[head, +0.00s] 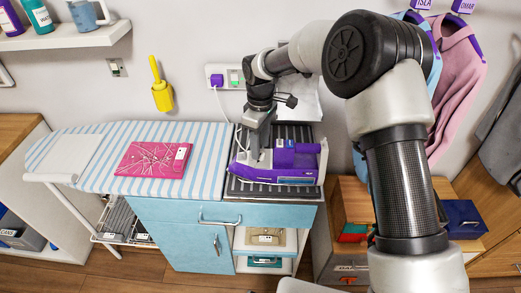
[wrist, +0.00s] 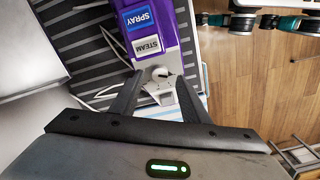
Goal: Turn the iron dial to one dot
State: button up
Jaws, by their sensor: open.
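The purple iron (head: 283,178) stands on a dark ribbed rest at the right end of the ironing board. In the wrist view the iron (wrist: 182,18) shows a blue SPRAY button (wrist: 139,18) and a white STEAM button (wrist: 147,47). A small pale round part (wrist: 161,73), possibly the dial, sits below them; its dots are too small to read. My gripper (wrist: 158,80) is open, with its fingertips on either side of this part. I cannot tell whether they touch it. In the head view my gripper (head: 256,152) reaches down at the iron's left end.
Hanging clothes (head: 458,75) and wooden boxes (head: 353,203) are at right.

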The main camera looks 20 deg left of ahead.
jog(key=shift+f, duration=1.15)
jog(key=c, duration=0.9)
jog(key=shift+m, duration=0.3)
jog(key=m+b, duration=0.1)
jog(key=m, duration=0.2)
jog(key=shift+m, duration=0.3)
jog(key=shift+m+b, duration=0.3)
jog(key=shift+m, duration=1.9)
